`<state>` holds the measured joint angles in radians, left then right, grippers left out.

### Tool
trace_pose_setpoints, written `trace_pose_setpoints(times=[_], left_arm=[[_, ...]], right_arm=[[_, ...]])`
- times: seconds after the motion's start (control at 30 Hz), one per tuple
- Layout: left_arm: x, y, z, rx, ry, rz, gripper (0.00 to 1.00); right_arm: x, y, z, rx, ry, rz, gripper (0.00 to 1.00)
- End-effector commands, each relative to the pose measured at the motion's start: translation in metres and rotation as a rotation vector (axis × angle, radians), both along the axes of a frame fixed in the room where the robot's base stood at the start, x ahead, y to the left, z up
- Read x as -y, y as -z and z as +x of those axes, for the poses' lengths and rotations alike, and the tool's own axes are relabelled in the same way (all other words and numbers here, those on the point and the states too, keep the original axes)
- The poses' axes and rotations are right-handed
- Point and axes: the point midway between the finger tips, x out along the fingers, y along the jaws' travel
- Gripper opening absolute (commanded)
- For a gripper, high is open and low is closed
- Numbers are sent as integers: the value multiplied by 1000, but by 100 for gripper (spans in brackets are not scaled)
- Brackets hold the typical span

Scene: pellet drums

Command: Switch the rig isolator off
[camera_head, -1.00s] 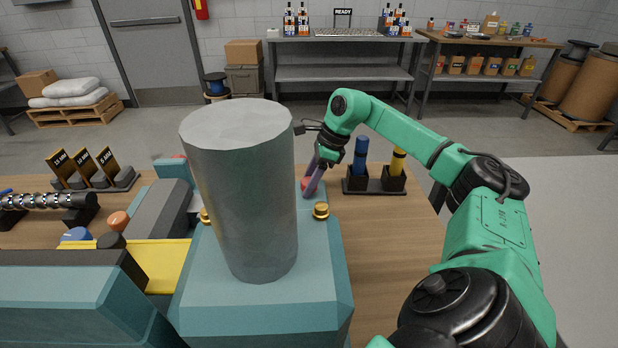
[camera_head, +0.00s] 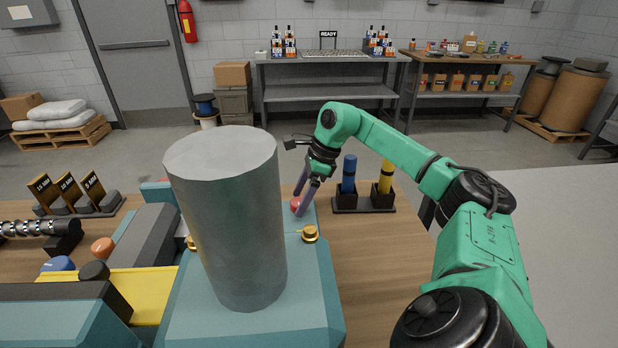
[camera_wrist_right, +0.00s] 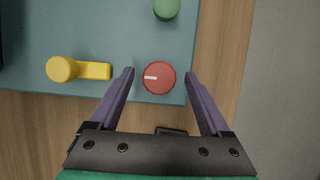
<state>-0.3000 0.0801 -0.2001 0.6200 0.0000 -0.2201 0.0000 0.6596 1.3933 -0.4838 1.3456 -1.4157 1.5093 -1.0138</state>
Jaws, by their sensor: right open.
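The rig isolator looks to be the round red knob (camera_wrist_right: 159,78) with a white pointer line, on a teal panel (camera_wrist_right: 120,25). In the right wrist view its white line points left. It also shows small in the head view (camera_head: 295,204), partly hidden by a finger. My right gripper (camera_wrist_right: 157,80) is open, with its purple fingertips on either side of the knob; I cannot tell if they touch it. In the head view the right gripper (camera_head: 303,200) points down at the panel behind the grey cylinder. My left gripper is not in view.
A yellow lever (camera_wrist_right: 78,69) lies left of the knob, and a green button (camera_wrist_right: 166,8) is beyond it. The tall grey cylinder (camera_head: 228,220) stands close in front. A dark holder (camera_head: 363,203) with blue and yellow pieces stands just right.

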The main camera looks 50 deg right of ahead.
Motion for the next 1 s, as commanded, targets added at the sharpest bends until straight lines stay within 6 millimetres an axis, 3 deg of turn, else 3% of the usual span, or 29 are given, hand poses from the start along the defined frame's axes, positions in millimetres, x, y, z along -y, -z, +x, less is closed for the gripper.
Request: trace_pose_setpoints(times=[0.3,0.4,0.53,1.0], left_arm=[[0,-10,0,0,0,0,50],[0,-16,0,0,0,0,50],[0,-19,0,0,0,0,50],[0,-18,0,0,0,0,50]], right_arm=[[27,-90,-21,8,2,1,81],[34,-109,-27,6,1,1,81],[38,-120,-31,3,1,1,81],[39,-119,-31,2,0,1,81]])
